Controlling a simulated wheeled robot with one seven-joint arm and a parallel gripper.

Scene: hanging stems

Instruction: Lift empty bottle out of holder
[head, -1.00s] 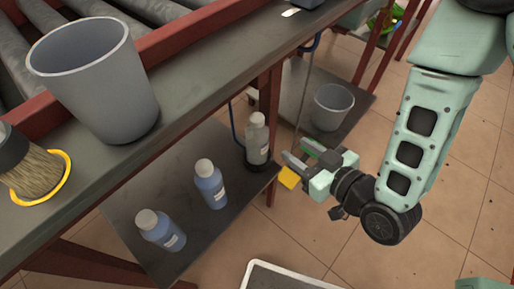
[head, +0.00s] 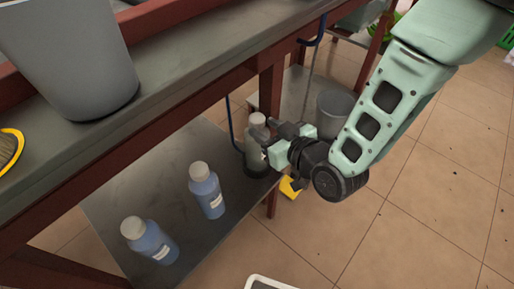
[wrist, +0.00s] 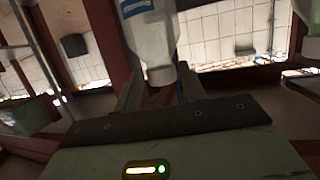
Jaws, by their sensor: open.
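The empty bottle (head: 252,146), pale and clear with a whitish cap, stands upright in a dark holder (head: 256,170) at the right corner of the lower shelf. My gripper (head: 272,143) is at the bottle's right side and partly covers it. In the wrist view the bottle (wrist: 152,38) appears cap-down, with part of a blue label, between the two fingers of my open gripper (wrist: 158,88). Whether a finger touches the bottle cannot be told. The holder is not clearly seen in the wrist view.
Two blue-filled bottles (head: 206,190) (head: 150,240) stand on the lower shelf (head: 120,200) to the left. The bench top (head: 190,75) overhangs the shelf, and a red leg (head: 270,95) rises behind the bottle. A grey bin (head: 334,112) stands beyond. The floor at right is open.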

